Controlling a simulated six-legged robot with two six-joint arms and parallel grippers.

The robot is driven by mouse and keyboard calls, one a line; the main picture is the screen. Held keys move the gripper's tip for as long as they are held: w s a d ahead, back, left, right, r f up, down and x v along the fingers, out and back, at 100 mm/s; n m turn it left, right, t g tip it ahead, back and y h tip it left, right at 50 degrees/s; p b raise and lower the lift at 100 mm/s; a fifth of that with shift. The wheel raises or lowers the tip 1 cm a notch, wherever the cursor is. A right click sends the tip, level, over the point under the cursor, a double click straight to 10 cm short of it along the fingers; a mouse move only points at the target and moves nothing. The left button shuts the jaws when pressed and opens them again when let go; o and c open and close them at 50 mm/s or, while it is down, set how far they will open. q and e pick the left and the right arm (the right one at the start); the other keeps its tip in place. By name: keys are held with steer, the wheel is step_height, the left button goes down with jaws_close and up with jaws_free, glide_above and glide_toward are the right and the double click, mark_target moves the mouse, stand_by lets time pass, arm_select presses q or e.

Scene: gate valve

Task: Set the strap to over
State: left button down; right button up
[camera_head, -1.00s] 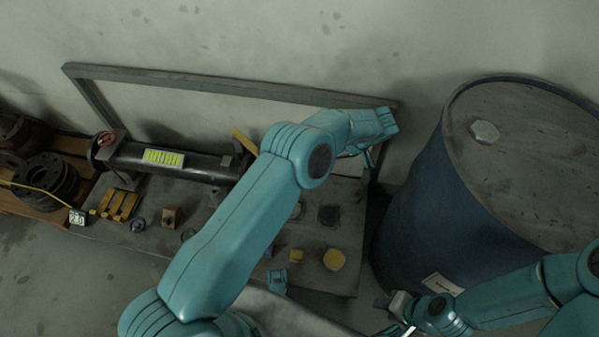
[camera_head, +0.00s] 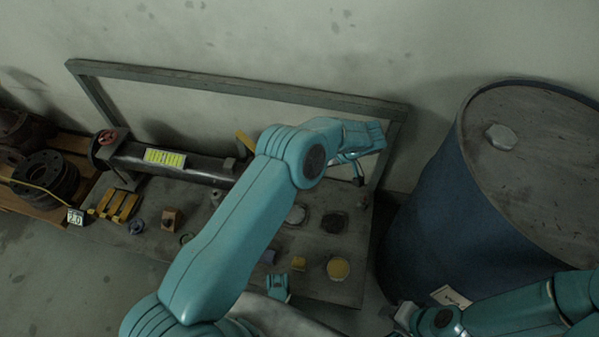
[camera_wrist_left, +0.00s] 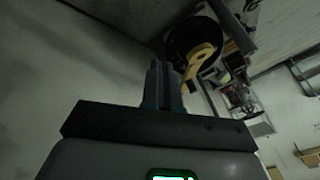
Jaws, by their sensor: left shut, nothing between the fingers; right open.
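A yellow strip (camera_head: 245,141), which I take for the strap, shows at the right end of the dark pipe (camera_head: 196,167). My left arm hides part of it. In the left wrist view, a curved yellow piece (camera_wrist_left: 203,56) lies against a dark round end; I cannot tell for sure that it is the same strip. My left gripper (camera_wrist_left: 166,70) is shut and empty, below and left of that piece in the picture, with no clear contact. In the head view its fingers are mostly hidden behind my wrist. My right gripper (camera_head: 393,313) is open at the lower right, beside the drum.
A workbench (camera_head: 330,293) with a raised back frame (camera_head: 240,87) carries yellow blocks (camera_head: 118,205), a small brown block (camera_head: 172,219) and round pads. A blue drum (camera_head: 425,225) stands right of it. Black flanges (camera_head: 47,176) lie on a pallet at left.

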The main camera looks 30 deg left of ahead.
arm_select(q)
steer(key=shift+s+a+f+b, duration=0.2)
steer(key=shift+s+a+f, duration=0.15)
steer(key=shift+s+a, duration=0.25)
steer(key=shift+s+a+f+b, duration=0.15)
steer(key=shift+s+a+f, duration=0.25)
steer(key=shift+a, duration=0.4)
steer(key=shift+s+a+f+b, duration=0.25)
steer(key=shift+s+a, duration=0.3)
steer(key=shift+a, duration=0.15)
